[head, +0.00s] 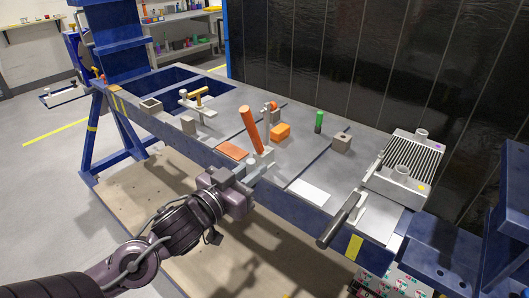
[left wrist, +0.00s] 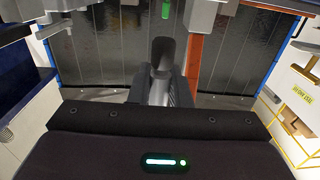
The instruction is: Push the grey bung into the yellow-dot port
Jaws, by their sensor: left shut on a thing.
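My left gripper (head: 247,181) is low at the table's front edge, beside the clamp with the orange handle (head: 251,130). In the left wrist view it is shut on a dark grey rounded piece (left wrist: 162,52), which looks like the grey bung; in the head view I cannot make the bung out. The grey finned block (head: 407,159) stands at the right end of the table with two raised round ports. The yellow dot (head: 421,187) is on its near corner, closest to the near port (head: 402,171). A purple dot marks the far corner by the other port. My right gripper is not in view.
A clamp with a dark handle (head: 343,219) stands at the front edge, before the finned block. Between are a white plate (head: 309,193), a grey cube (head: 341,143), a green cylinder (head: 319,122) and an orange block (head: 280,131). A black wall closes the back.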

